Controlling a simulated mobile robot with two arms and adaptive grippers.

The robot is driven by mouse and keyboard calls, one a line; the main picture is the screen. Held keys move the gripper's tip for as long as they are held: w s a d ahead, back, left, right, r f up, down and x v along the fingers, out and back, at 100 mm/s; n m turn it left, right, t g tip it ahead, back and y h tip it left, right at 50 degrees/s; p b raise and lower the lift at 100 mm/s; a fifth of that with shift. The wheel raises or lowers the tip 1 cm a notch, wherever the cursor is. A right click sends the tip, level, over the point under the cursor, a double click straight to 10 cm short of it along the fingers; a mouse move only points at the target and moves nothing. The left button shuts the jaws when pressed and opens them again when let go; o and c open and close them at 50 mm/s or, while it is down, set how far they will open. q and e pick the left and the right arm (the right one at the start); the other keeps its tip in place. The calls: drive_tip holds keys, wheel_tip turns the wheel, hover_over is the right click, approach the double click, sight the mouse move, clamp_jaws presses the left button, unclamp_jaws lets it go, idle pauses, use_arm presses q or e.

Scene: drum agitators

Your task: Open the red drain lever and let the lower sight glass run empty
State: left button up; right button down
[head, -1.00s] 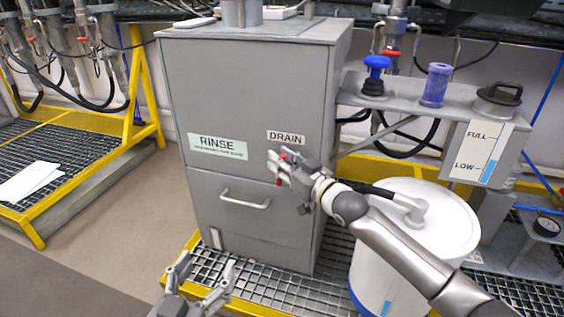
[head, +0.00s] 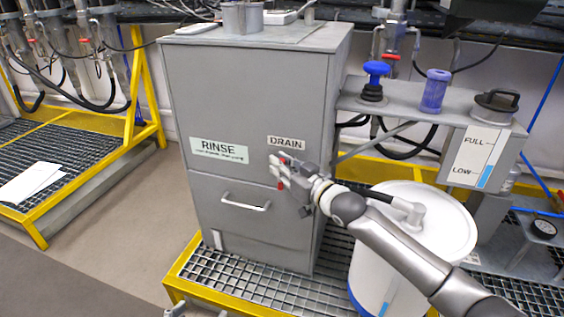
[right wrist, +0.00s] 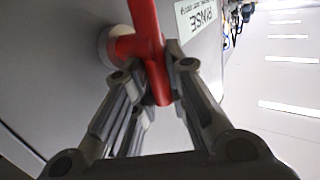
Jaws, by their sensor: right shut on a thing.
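The red drain lever (right wrist: 150,50) fills the upper middle of the right wrist view, with a round pale mount at the grey cabinet wall behind it. My right gripper (right wrist: 160,75) is shut on the lever, one finger on each side. In the head view this gripper (head: 279,171) is at the cabinet front below the DRAIN label (head: 286,143), and a little red shows at its fingers. A narrow pale strip (head: 217,239) is low on the cabinet; I cannot tell any level in it. Only a tip of my left gripper (head: 174,313) shows at the bottom edge.
The grey cabinet (head: 250,85) has a RINSE label and a drawer handle (head: 245,203). A white drum (head: 385,250) stands close on the right, under my right forearm. A FULL/LOW gauge (head: 474,155) shows blue near LOW. Yellow-edged grating (head: 250,290) lies below.

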drive_tip(key=shift+g+p, duration=0.3)
drive_tip(key=shift+p, duration=0.5)
use_arm(q)
drive_tip(key=s+a+f+g+y, duration=0.1)
drive_tip(key=s+a+f+g, duration=0.2)
drive_tip(key=s+f+g, duration=0.2)
drive_tip(key=s, duration=0.3)
drive_tip(key=shift+s, duration=0.3)
use_arm(e)
drive_tip(key=c, duration=1.7)
unclamp_jaws()
drive_tip(key=shift+s, duration=0.1)
drive_tip(key=v, duration=1.1)
drive_tip(key=shift+s+d+r, duration=0.2)
drive_tip(key=shift+s, duration=0.1)
